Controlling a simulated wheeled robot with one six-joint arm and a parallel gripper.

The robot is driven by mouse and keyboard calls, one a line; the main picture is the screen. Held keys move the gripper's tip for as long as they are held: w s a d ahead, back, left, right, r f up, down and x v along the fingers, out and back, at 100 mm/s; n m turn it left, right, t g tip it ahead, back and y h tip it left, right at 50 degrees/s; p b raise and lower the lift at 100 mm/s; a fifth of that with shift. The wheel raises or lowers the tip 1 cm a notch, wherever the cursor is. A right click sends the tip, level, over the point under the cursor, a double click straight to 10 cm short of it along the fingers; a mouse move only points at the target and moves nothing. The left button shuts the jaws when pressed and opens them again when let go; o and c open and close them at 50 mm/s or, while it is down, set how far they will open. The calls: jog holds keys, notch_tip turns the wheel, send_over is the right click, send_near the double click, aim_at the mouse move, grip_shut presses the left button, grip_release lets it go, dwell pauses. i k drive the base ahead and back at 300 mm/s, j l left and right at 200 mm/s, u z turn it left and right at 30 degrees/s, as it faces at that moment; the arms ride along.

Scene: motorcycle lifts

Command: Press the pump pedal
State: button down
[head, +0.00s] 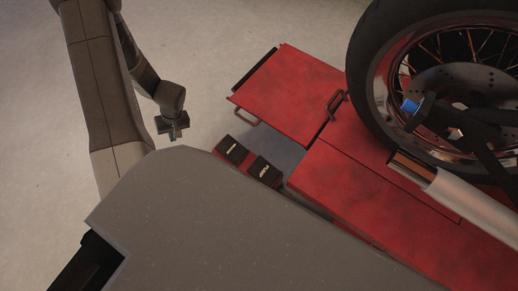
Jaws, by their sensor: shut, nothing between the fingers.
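Two black pedals with pale markings sit side by side low on the red lift. One is the left pedal (232,150) and the other the right pedal (264,170); the markings are too small to read, so I cannot tell which is the pump pedal. My gripper (174,136) is shut and empty. It hangs to the left of the pedals in the picture, apart from them. My grey body hides the floor just below the pedals.
The red lift platform (375,190) lies to the right, with a red ramp plate (290,92) and its wire handles beyond the pedals. A motorcycle wheel (385,95) stands on the platform at the upper right. Pale floor (225,40) is clear at the top.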

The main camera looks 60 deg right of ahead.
aim_at(263, 172)
jog(key=z, duration=0.4)
jog(key=i+j+z, duration=0.1)
jog(key=z, duration=0.35)
jog(key=j+z, duration=0.15)
jog(key=z, duration=0.25)
jog(key=j+z, duration=0.15)
jog(key=z, duration=0.3)
jog(key=i+j+z, duration=0.1)
jog(key=z, duration=0.3)
